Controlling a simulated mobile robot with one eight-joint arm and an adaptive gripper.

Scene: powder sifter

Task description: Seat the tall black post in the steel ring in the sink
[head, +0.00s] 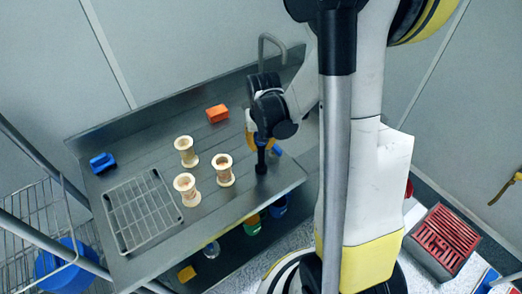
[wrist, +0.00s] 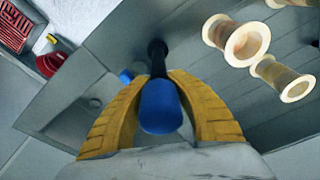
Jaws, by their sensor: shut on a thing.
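My gripper (wrist: 160,95) has its yellow fingers closed around a tool with a rounded blue end (wrist: 161,108) and a black shaft (wrist: 157,60) that points away from the wrist camera. In the head view my gripper (head: 261,140) is over the steel counter's front right part, with the black post (head: 261,160) hanging down below it. I cannot tell whether its lower end touches the counter. The sink basin (wrist: 62,105) shows left of the post in the wrist view. A small round mark (wrist: 94,102) is in it; I cannot tell whether this is the steel ring.
Three pale spools (head: 223,170) stand left of my gripper. An orange block (head: 217,113), a blue block (head: 103,162) and a wire rack (head: 144,211) are also on the counter. A small blue thing (wrist: 125,76) lies near the basin. A tap (head: 271,45) rises behind.

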